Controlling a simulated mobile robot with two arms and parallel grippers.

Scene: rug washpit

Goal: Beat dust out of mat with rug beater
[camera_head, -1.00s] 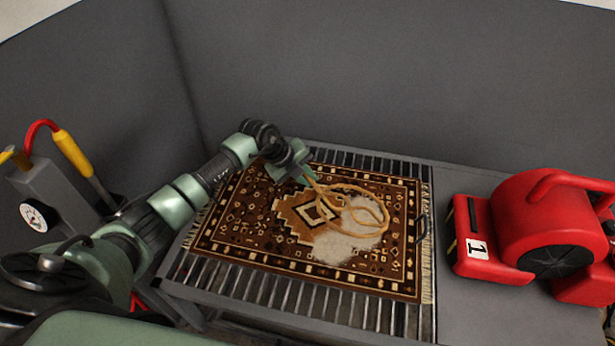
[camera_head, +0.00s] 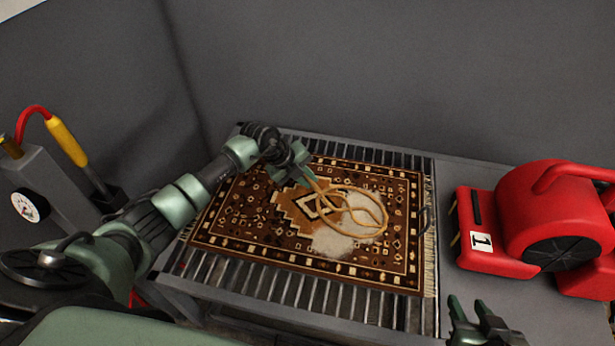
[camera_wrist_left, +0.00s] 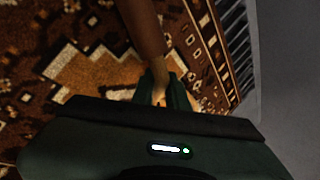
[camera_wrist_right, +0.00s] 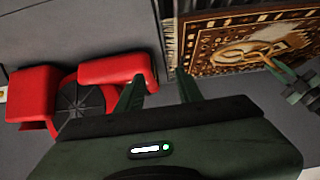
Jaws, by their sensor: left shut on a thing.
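The patterned brown mat (camera_head: 240,235) lies flat on a slatted metal grate (camera_head: 290,292), with a pale dust patch (camera_head: 332,242) right of its middle. My left gripper (camera_head: 303,170) is shut on the handle of the tan rug beater (camera_head: 381,218). The beater's looped head is over the dust patch; I cannot tell whether it touches the mat. In the left wrist view the handle (camera_wrist_left: 145,30) runs out between the fingers. My right gripper (camera_head: 472,318) is at the bottom right edge of the head view; its fingers are apart and empty in the right wrist view (camera_wrist_right: 158,92).
A red blower (camera_head: 545,205) marked 1 stands on the grey surface right of the mat. A grey post with a gauge (camera_head: 28,206) and a yellow-handled wand (camera_head: 66,142) are at the left. Grey walls (camera_head: 330,70) enclose the back.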

